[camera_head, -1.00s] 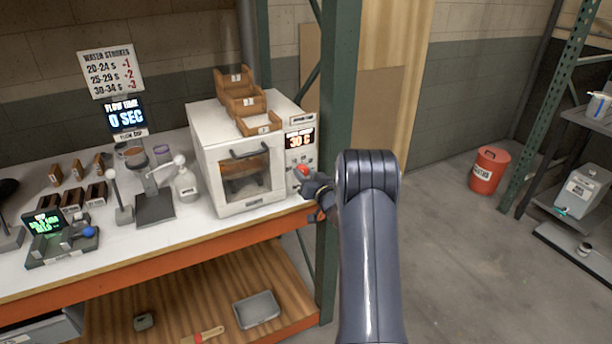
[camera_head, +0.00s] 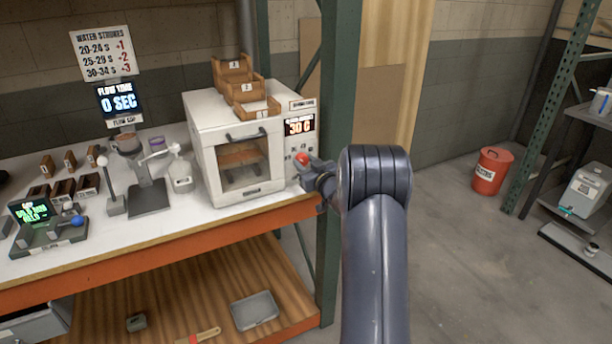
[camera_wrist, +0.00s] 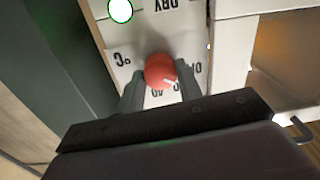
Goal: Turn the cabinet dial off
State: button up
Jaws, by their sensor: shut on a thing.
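The white cabinet (camera_head: 205,105) stands on the bench with its windowed door shut. Its right-hand panel has a display reading about 30 °C (camera_head: 299,125) and a red dial (camera_head: 302,159). The red dial also shows in the wrist view (camera_wrist: 160,71), with a white pointer mark aimed down and right in that picture. Printed labels surround it, partly hidden by my gripper. My gripper (camera_wrist: 161,92) is shut on the dial, one finger on each side. In the head view my gripper (camera_head: 311,168) reaches the panel from the right.
A green rack post (camera_head: 338,110) stands just right of the cabinet. Wooden bins (camera_head: 246,88) sit on the cabinet's top. A white bottle (camera_head: 180,172) and a stand (camera_head: 149,195) are to its left. A round lamp (camera_wrist: 120,10) glows green-rimmed on the panel.

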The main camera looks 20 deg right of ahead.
jog(key=n+b, duration=0.3)
jog(key=shift+f, duration=0.15)
jog(key=shift+n+b, duration=0.8)
jog(key=shift+b, duration=0.1)
jog(key=shift+r, duration=0.2)
jog(key=o, duration=1)
jog(key=s+b, duration=0.1)
jog(key=s, duration=0.9)
jog(key=shift+s+d, duration=0.25)
jog(key=shift+s, duration=0.15)
